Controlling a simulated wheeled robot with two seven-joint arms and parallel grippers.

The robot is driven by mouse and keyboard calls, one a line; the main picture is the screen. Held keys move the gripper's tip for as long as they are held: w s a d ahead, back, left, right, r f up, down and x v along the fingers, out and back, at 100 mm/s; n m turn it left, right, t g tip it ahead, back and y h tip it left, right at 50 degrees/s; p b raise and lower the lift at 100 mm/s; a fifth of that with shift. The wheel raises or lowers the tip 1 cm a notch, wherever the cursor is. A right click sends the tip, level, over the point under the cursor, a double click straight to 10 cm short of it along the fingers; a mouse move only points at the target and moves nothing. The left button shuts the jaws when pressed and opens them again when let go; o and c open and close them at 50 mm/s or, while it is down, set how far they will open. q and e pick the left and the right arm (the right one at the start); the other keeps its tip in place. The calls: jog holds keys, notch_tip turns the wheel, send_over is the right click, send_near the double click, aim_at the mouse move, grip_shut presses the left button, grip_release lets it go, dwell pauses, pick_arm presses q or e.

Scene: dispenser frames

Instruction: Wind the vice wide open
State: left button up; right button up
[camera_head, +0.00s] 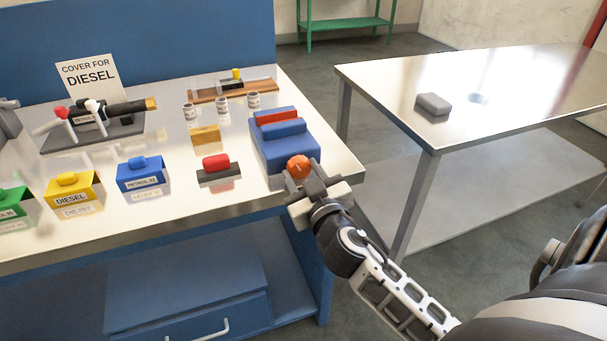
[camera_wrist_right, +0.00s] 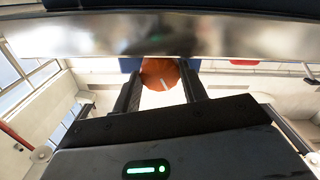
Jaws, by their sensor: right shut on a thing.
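The blue vice (camera_head: 290,152) stands at the right front corner of the bench, with a red bar (camera_head: 275,115) along its top. An orange round knob (camera_head: 298,166) sits at its front end, near the bench edge. My right gripper (camera_head: 304,182) is shut on this knob from the front. In the right wrist view, the knob (camera_wrist_right: 160,73) with a pale mark shows between the two fingers of the gripper (camera_wrist_right: 160,82). The gap between the vice's jaws cannot be judged clearly. My left gripper is not in view.
Left of the vice are a red-topped block (camera_head: 216,168), a brass block (camera_head: 205,134) and several small cups (camera_head: 223,105). Labelled fuel covers stand further left, including yellow DIESEL (camera_head: 71,199). A second table (camera_head: 490,80), right across a gap, carries a grey block (camera_head: 433,104).

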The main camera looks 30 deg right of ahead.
jog(key=shift+n, duration=1.1)
jog(key=o, duration=1)
jog(key=shift+c, duration=0.2)
jog(key=shift+s+a+f, duration=0.1)
jog(key=shift+s, duration=0.05)
